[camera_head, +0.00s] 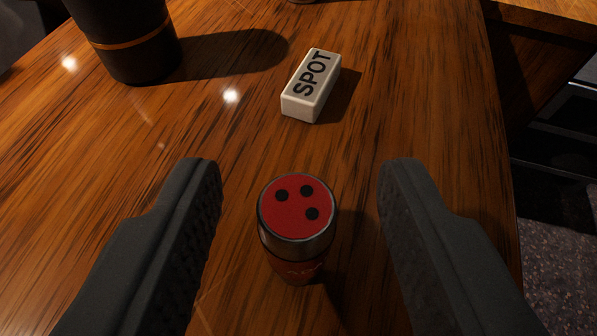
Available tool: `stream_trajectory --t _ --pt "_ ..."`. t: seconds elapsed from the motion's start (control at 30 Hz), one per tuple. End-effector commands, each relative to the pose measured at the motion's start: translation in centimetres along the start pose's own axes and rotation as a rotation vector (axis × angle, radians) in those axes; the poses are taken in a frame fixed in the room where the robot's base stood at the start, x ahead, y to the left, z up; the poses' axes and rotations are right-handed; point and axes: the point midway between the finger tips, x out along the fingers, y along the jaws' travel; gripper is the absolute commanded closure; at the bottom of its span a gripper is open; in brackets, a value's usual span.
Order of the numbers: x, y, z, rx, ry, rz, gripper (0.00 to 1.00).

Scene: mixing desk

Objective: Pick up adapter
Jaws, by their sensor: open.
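The adapter (297,225) is a small upright cylinder on the wooden desk. It has a red top with three black holes, a metal rim and a dark red body with partly readable lettering. My gripper (299,180) is open, with one dark finger to the left of the adapter and one to the right. There is a visible gap on both sides, and neither finger appears to touch it.
A white block marked "SPOT" (312,85) lies beyond the adapter. A black cylinder with an orange band (125,40) stands at the upper left. The glossy desk (420,110) ends at the right, with dark equipment and floor beyond.

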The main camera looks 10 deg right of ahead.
Motion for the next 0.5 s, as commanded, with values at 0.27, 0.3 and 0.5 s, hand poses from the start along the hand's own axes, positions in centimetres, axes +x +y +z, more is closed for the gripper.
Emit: stream_trajectory --t 0.27,0.3,0.5 --pt "1.1 -0.02 -0.03 0.0 0.0 -0.001 0.56" --pt "1.09 -0.01 -0.03 0.0 0.0 -0.001 0.56" --pt "1.07 0.02 -0.02 0.0 0.0 0.0 0.87"
